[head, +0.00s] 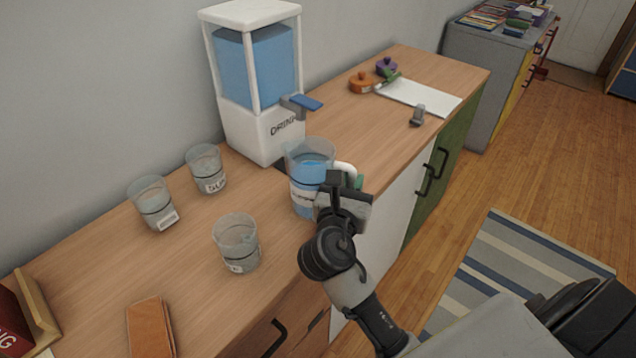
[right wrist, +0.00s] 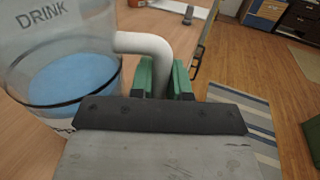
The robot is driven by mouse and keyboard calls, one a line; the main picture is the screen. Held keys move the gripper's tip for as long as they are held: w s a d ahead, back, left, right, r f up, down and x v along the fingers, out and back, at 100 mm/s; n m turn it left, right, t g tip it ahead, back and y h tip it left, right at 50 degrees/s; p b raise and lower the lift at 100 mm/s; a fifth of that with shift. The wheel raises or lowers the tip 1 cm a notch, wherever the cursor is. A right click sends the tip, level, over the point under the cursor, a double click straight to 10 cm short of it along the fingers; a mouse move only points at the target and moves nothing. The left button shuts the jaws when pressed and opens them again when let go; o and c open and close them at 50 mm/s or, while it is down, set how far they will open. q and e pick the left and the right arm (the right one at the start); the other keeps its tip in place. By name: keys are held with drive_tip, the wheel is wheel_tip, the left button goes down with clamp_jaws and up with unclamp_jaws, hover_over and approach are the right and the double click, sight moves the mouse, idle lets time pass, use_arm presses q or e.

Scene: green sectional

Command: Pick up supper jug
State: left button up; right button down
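The jug (head: 307,182) is clear with a white handle and holds blue liquid. It stands upright at the front edge of the wooden counter, in front of the drink dispenser. In the right wrist view the jug (right wrist: 75,80) fills the upper left, and its white handle comes down between my green fingertips. My right gripper (right wrist: 164,78) has one finger on each side of the handle, with no clear gap, and looks shut on it. In the head view my right gripper (head: 350,183) is at the jug's right side and partly hides the handle. My left gripper is not in view.
The drink dispenser (head: 258,80) stands behind the jug. Several clear glasses, including one in front (head: 237,243), stand to the left. White paper (head: 420,96) and small items lie farther back right. An orange-brown block (head: 151,328) lies at the near left.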

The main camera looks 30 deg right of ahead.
sight(352, 169)
drive_tip(key=shift+r, duration=0.15)
idle(0.3)
drive_tip(key=shift+r+p, duration=0.3)
drive_tip(key=shift+r, duration=0.35)
wheel_tip(352, 169, up, 3)
drive_tip(key=shift+f+p, duration=0.1)
drive_tip(key=shift+p, duration=0.35)
drive_tip(key=s+d+r+p, duration=0.2)
drive_tip(key=s+d+r, duration=0.4)
drive_tip(key=d, duration=0.3)
drive_tip(key=shift+s+d+r+p, duration=0.25)
drive_tip(key=shift+d+r+p, duration=0.1)
